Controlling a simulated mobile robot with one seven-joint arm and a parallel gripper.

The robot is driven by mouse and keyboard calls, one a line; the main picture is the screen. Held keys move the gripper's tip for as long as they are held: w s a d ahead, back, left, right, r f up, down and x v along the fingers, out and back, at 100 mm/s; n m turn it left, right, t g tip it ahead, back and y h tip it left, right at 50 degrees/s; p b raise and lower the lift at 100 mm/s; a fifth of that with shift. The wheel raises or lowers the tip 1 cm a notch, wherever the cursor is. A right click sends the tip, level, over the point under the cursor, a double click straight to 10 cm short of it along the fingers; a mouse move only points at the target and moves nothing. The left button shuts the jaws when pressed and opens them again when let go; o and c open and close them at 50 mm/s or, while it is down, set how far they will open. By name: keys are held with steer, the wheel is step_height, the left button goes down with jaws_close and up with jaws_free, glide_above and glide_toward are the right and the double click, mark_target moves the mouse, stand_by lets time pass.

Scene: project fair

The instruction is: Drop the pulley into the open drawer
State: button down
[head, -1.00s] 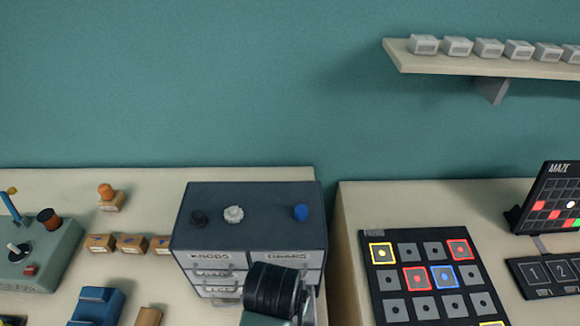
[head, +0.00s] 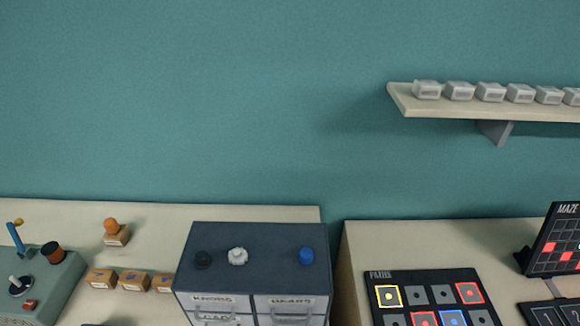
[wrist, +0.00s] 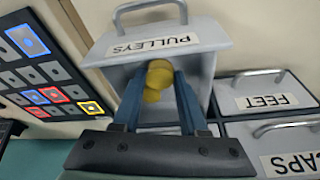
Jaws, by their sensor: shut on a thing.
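The yellow pulley (wrist: 158,75) is between the fingertips of my gripper (wrist: 159,78) in the wrist view, and the gripper is shut on it. More yellow shows lower between the fingers; I cannot tell whether it is the same piece. The open drawer labelled PULLEYS (wrist: 205,26) is pulled out, with its front and handle at the top of the wrist view. The pulley appears over or within the drawer's opening; its height is unclear. The fingers and palm hide part of the drawer's inside. My gripper and the open drawer are not seen in the head view.
The drawer cabinet (head: 255,236) has a black knob (head: 203,259), a white gear (head: 237,256) and a blue knob (head: 306,256) on top. Shut drawers labelled FEET (wrist: 250,96) and CAPS (wrist: 286,146) adjoin the open one. A lit button panel (head: 419,277) is at right.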

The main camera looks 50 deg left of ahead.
steer(key=shift+f, duration=0.55)
steer(key=shift+c, duration=2.2)
jaws_free()
steer(key=shift+r, duration=0.1)
steer(key=shift+r, duration=0.3)
steer(key=v, duration=1.2)
steer(key=shift+r, duration=0.25)
